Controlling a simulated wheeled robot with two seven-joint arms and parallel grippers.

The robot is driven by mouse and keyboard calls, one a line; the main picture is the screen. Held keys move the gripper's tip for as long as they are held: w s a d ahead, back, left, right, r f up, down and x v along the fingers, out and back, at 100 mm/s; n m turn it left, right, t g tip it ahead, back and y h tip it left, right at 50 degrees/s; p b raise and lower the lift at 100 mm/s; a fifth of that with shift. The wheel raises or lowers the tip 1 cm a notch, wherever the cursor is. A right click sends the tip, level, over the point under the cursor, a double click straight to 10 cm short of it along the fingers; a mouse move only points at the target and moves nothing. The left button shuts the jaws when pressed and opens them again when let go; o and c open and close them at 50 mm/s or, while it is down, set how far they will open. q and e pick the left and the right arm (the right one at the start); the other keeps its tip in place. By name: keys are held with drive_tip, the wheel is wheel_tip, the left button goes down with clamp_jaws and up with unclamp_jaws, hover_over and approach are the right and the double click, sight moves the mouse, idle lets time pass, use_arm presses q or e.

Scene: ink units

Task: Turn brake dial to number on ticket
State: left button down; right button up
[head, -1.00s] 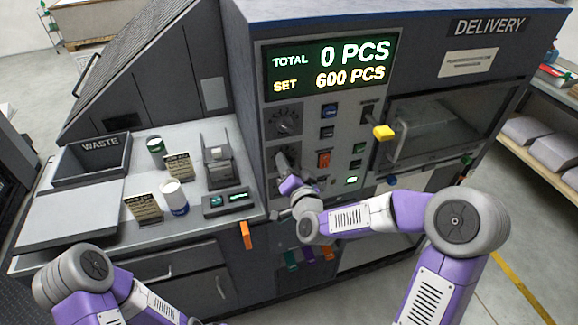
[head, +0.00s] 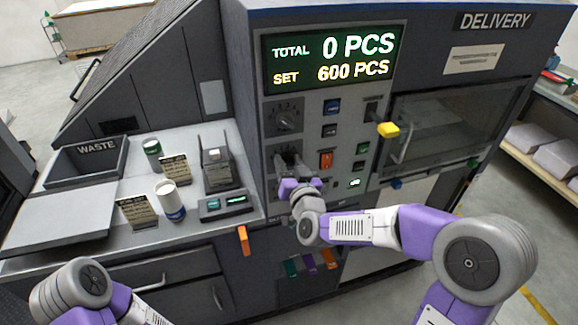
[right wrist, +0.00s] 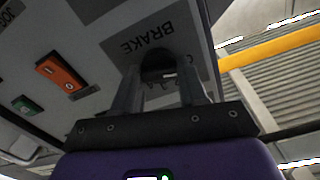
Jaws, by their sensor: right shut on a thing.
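The brake dial is a dark knob, seen in the right wrist view (right wrist: 158,63) on a grey plate marked BRAKE. In the head view the lower dial (head: 289,154) is partly hidden by my right gripper (head: 287,164). The fingers of this gripper (right wrist: 161,88) are on either side of the knob and shut on it. I cannot read the dial's setting. Two small printed cards stand on the counter, a front one (head: 138,212) and a rear one (head: 176,169); their print is too small to read. My left gripper is out of view.
Above the brake dial is another dial (head: 284,119); buttons and an orange switch (head: 326,160) are to the right. A yellow-tipped lever (head: 388,130) projects near the delivery door. The counter holds a white can (head: 170,201), a green can (head: 152,149) and a waste bin (head: 88,160).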

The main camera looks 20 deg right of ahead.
drive_tip(key=shift+r, duration=0.1)
drive_tip(key=o, duration=1)
drive_tip(key=shift+o, duration=0.2)
drive_tip(key=s, duration=0.7)
drive_tip(key=shift+s+d, duration=0.15)
drive_tip(key=shift+s, duration=0.15)
